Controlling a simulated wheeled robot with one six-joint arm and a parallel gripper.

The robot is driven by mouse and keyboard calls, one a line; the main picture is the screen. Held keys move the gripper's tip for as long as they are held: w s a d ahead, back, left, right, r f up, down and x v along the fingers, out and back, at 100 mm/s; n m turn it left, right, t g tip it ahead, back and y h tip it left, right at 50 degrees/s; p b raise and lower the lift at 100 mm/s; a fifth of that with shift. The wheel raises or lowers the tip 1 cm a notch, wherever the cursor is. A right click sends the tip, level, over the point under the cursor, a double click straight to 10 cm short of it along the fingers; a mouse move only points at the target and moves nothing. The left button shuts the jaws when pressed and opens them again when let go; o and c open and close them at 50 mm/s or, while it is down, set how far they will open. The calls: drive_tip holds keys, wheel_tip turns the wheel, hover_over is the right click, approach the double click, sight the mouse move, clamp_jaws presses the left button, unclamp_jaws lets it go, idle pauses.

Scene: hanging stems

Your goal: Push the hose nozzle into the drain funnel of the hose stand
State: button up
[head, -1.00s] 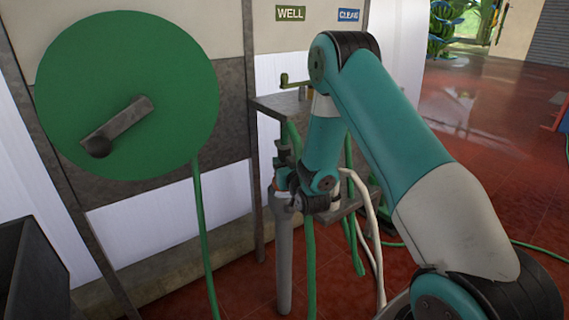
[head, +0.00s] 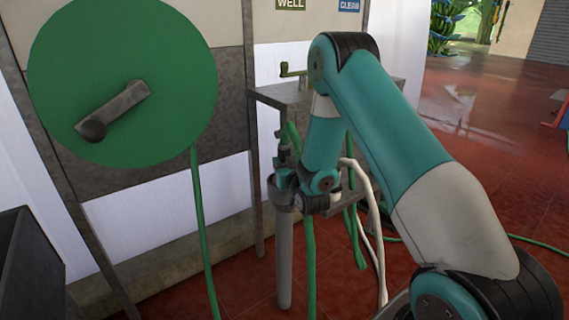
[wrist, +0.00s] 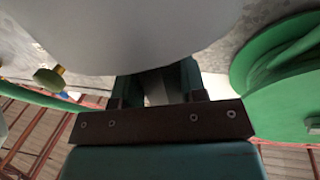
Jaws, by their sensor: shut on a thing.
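The drain funnel (head: 279,190) is a dark grey cup on top of an upright grey pipe (head: 284,255), in the middle of the head view. My gripper (head: 288,178) is right at the funnel's top and hides part of it. It is shut on the hose nozzle (head: 282,150), a slim dark grey piece showing just above the jaws. Whether the nozzle's lower end is inside the funnel is hidden. In the wrist view the fingers (wrist: 157,88) reach under a large pale grey rounded shape that covers the top; I cannot tell what it is.
A green hose reel (head: 125,80) with a grey crank stands at left, its hose hanging down. A grey shelf (head: 278,95) with a green tap lever is behind my gripper. Green and white hoses (head: 372,240) hang right of the pipe. A dark bin (head: 30,265) is lower left.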

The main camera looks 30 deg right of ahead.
drive_tip(key=shift+f+b, duration=0.95)
drive_tip(key=shift+f, duration=0.2)
drive_tip(key=shift+f+b, duration=0.3)
drive_tip(key=shift+f, duration=0.05)
drive_tip(key=o, duration=1.2)
drive_tip(key=shift+o, duration=0.2)
